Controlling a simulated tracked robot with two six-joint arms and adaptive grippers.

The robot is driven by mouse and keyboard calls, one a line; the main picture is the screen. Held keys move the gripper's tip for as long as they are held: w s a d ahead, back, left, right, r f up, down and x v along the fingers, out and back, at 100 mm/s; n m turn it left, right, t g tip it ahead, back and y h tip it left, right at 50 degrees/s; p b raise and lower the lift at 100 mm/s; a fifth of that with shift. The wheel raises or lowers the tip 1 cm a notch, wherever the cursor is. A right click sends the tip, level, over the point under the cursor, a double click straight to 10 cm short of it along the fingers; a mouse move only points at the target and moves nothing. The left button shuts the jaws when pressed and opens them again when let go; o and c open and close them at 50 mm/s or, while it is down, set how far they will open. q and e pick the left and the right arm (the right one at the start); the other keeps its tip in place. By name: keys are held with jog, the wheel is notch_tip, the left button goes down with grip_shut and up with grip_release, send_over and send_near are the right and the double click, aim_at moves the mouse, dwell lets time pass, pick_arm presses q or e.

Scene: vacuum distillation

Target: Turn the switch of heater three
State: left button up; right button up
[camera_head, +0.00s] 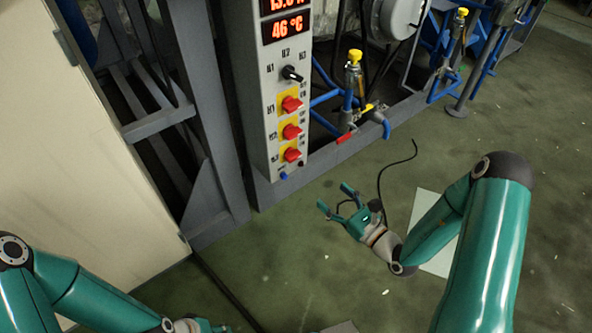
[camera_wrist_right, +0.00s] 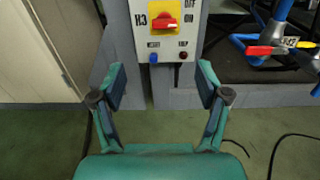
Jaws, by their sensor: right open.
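The heater three switch (camera_head: 291,155) is a red knob on a yellow plate, the lowest of 3 such switches on a grey control panel (camera_head: 258,117). In the right wrist view the switch (camera_wrist_right: 165,21), marked H3, shows at the top with its red handle lying about level. OFF and ON labels stand to its right. My right gripper (camera_head: 335,198) is open and empty, in front of and below the switch, apart from it. Its two spread fingers (camera_wrist_right: 160,84) show below the switch. Only the edge of my left gripper shows at the bottom; its fingers are hidden.
A black selector knob (camera_head: 291,73) and lit displays (camera_head: 286,28) sit higher on the panel. Blue pipes with a red-handled valve (camera_head: 346,138) stand to the right. Floor before the panel is mostly open.

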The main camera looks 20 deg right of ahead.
jog(key=b, duration=0.4)
send_near(296, 158)
jog(key=x, duration=0.9)
jog(key=shift+w+a, duration=0.15)
jog(key=shift+w, duration=0.2)
jog(key=c, duration=1.2)
jog(key=shift+o, duration=0.2)
